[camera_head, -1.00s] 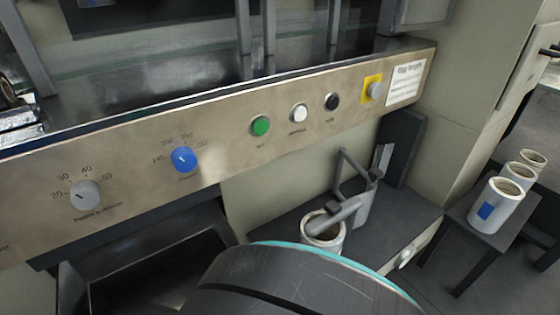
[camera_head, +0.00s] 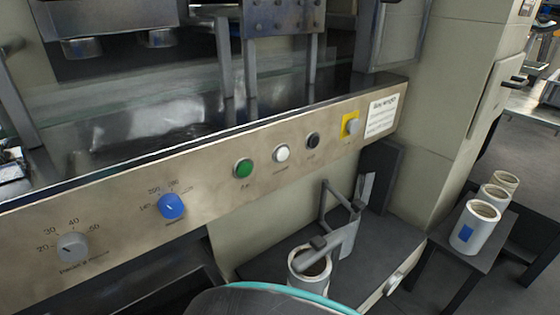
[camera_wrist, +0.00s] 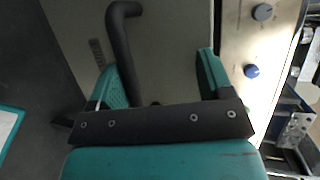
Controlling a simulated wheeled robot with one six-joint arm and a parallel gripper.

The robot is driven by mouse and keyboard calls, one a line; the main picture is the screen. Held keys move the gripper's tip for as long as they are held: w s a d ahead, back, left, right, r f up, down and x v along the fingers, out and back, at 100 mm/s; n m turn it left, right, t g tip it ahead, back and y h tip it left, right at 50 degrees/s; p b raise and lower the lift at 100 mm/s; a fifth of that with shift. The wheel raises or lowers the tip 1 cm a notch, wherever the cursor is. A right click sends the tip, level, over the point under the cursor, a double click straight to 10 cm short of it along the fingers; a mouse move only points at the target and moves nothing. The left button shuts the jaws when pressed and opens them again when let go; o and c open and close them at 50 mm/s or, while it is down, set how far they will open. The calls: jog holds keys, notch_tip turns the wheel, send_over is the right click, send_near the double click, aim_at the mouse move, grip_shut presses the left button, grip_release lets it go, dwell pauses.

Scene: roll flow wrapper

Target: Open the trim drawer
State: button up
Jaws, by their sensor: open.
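In the wrist view my gripper (camera_wrist: 157,62) is open, with its two teal fingers apart. A dark curved bar handle (camera_wrist: 122,45) stands out in front of a beige machine face (camera_wrist: 175,50) and runs down between the fingers, nearer the left one. I cannot tell whether it touches a finger, and its lower end is hidden by the gripper's black crossbar. Which edges belong to the trim drawer is not clear. In the head view the gripper and this handle are out of sight.
A control panel (camera_head: 110,235) carries a blue knob (camera_head: 171,207), a grey knob (camera_head: 72,247) and several buttons. Below it, a white cup (camera_head: 308,270) stands on a dark shelf (camera_head: 365,250). More cups (camera_head: 475,228) stand on a small side table (camera_head: 455,258). Floor shows at right.

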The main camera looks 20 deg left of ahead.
jog(key=o, duration=0.5)
jog(key=r, duration=0.1)
jog(key=r+p, duration=0.1)
jog(key=r, duration=0.3)
jog(key=shift+w+a, duration=0.2)
jog(key=shift+a, duration=0.15)
jog(key=r+p, duration=0.2)
jog(key=r, duration=0.1)
jog(key=r+p, duration=0.3)
jog(key=shift+a, duration=0.2)
jog(key=r+p, duration=0.4)
jog(key=r, duration=0.1)
jog(key=shift+s+d+r+p, duration=0.2)
jog(key=shift+d+r+p, duration=0.05)
jog(key=shift+p, duration=0.05)
jog(key=c, duration=0.8)
jog(key=shift+o, duration=0.2)
jog(key=shift+r+p, duration=0.3)
jog(key=shift+r, duration=0.1)
jog(key=shift+w, duration=0.1)
